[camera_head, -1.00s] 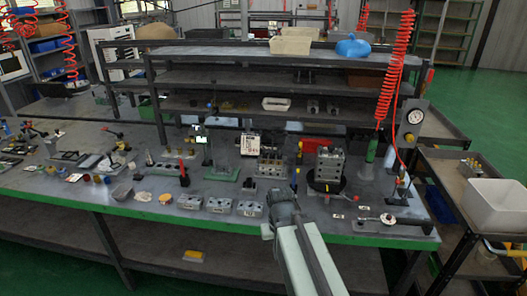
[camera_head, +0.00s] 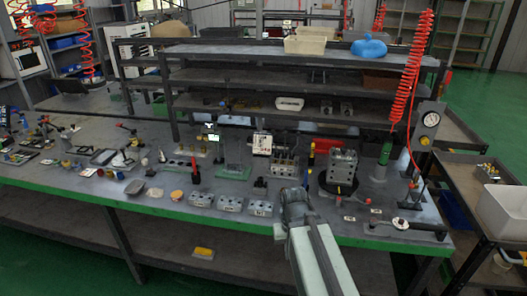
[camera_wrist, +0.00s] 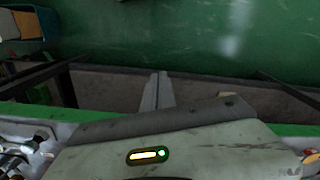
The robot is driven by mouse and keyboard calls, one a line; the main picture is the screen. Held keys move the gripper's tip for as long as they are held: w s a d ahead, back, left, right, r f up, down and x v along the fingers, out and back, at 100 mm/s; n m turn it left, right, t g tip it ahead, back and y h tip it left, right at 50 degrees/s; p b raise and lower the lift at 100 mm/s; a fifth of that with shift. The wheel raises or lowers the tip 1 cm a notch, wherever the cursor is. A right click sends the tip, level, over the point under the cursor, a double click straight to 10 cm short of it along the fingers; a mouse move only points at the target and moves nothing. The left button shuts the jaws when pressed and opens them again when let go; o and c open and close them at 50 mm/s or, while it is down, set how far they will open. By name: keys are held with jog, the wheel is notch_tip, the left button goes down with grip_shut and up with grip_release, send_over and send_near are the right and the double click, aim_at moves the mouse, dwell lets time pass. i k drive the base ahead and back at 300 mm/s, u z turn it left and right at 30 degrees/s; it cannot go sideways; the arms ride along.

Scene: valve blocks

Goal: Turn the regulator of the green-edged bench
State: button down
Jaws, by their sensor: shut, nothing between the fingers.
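The green-edged bench (camera_head: 150,208) runs across the head view. At its right end a grey upright panel carries a round white gauge (camera_head: 431,120), with a yellow knob (camera_head: 425,141) below it that looks like the regulator. My arm reaches up from the bottom of the head view, its end over the bench's front edge, left of and well apart from the panel; the fingers cannot be made out there. In the wrist view my gripper (camera_wrist: 157,76) is shut and empty, above the bench's green edge and lower shelf. The regulator is not seen in the wrist view.
A valve block on a black round base (camera_head: 340,172) and a lever fitting (camera_head: 400,223) stand between my arm and the panel. Red coiled hose (camera_head: 422,75) hangs beside the panel. A side cart with a white bin (camera_head: 503,212) stands at the right.

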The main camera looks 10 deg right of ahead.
aim_at(424, 141)
jog(key=u, duration=1.5)
jog(key=k, duration=1.3)
jog(key=z, duration=0.95)
jog(key=i, duration=0.95)
